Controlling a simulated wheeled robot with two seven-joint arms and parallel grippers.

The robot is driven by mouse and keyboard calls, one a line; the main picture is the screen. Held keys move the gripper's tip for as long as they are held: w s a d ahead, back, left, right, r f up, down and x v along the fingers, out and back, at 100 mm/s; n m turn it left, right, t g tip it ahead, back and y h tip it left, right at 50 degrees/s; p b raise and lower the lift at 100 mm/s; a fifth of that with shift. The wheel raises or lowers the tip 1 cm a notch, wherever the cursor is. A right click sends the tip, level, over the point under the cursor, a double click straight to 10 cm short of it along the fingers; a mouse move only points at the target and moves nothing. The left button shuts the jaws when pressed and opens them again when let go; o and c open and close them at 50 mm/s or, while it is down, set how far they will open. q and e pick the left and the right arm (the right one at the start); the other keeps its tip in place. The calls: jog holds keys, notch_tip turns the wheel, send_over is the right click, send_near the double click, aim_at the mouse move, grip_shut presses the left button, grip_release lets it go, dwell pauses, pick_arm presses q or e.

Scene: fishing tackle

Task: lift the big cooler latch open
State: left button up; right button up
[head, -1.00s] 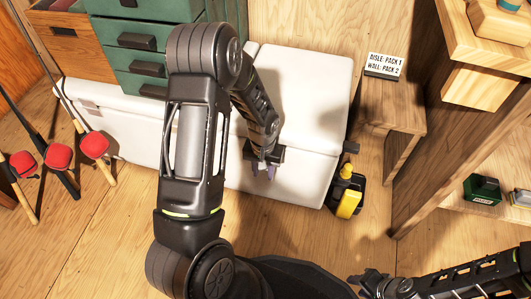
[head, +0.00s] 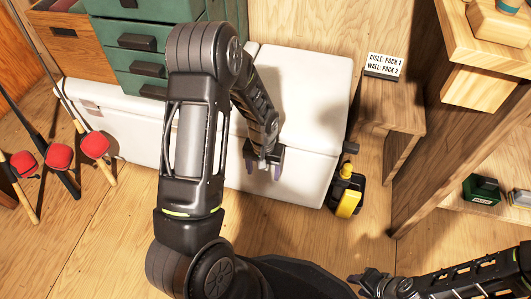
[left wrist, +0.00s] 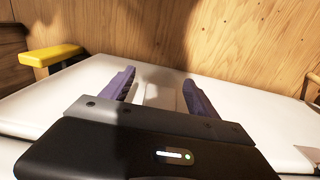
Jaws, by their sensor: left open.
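The big white cooler (head: 305,110) stands along the wall, its lid down. My left gripper (head: 266,170) is at the cooler's front side, its purple fingers pointing down and apart. In the left wrist view the fingers (left wrist: 160,88) are spread, with the white cooler surface (left wrist: 255,112) around them. A pale raised shape (left wrist: 158,94) shows between the fingers; I cannot tell if it is the latch. No latch is clearly visible in the head view, where my left arm covers part of the cooler front. My right gripper (head: 368,284) is low at the right, away from the cooler.
Rods with red covers (head: 95,145) lean at the left. The floor in front is clear.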

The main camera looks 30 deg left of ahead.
pick_arm(q)
notch_tip(320, 180, up, 7)
jog(key=p, duration=0.5)
jog(key=shift+f, duration=0.2)
